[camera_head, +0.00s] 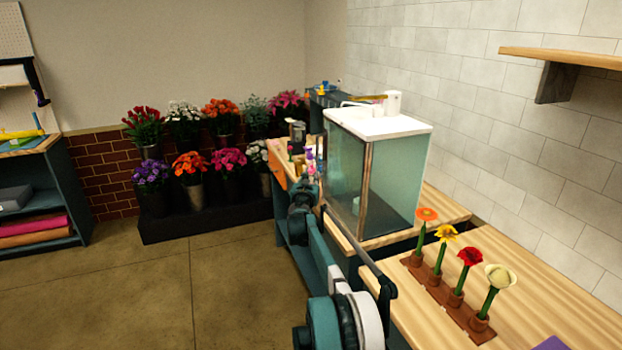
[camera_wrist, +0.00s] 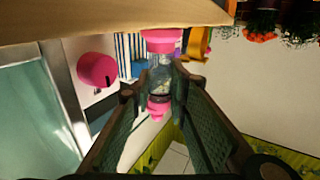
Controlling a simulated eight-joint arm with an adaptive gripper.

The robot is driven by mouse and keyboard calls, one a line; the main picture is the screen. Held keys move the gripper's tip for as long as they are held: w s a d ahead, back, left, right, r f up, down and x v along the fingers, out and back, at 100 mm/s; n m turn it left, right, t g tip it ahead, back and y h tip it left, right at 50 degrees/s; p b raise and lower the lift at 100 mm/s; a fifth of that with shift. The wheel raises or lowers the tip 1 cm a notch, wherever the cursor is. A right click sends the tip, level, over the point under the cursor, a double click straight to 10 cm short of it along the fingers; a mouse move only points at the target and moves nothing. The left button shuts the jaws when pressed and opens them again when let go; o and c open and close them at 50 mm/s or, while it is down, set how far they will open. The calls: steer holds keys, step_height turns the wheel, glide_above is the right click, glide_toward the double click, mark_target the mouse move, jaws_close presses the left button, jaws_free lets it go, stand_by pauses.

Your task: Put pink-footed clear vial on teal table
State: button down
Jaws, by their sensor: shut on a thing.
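In the wrist view, which looks upside down, my gripper (camera_wrist: 153,88) is shut on a clear vial (camera_wrist: 160,72). The vial has a wide pink foot (camera_wrist: 161,40) toward the picture's top and a smaller pink part (camera_wrist: 158,104) at its other end. The foot is close to a wooden edge (camera_wrist: 100,20); I cannot tell whether they touch. In the head view the gripper and vial are not clear. A wood-topped bench with a teal side (camera_head: 288,232) stands behind my arm, and a teal shelf unit (camera_head: 75,180) stands at the left; I cannot tell which is the teal table.
A glass case (camera_head: 395,185) with a white top stands on the bench beside my arm. A rack with several flowers (camera_head: 450,295) is on the near wooden bench. Potted flowers (camera_head: 190,165) stand by the back wall. The floor (camera_head: 130,290) at the left is clear.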

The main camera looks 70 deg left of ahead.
steer(key=shift+f, duration=0.2)
steer(key=c, duration=2.2)
jaws_free()
steer(key=shift+c, duration=0.2)
steer(key=shift+r, duration=0.1)
steer(key=shift+r, duration=0.15)
steer(key=p+v, duration=0.2)
steer(key=v, duration=1)
steer(key=shift+o, duration=0.5)
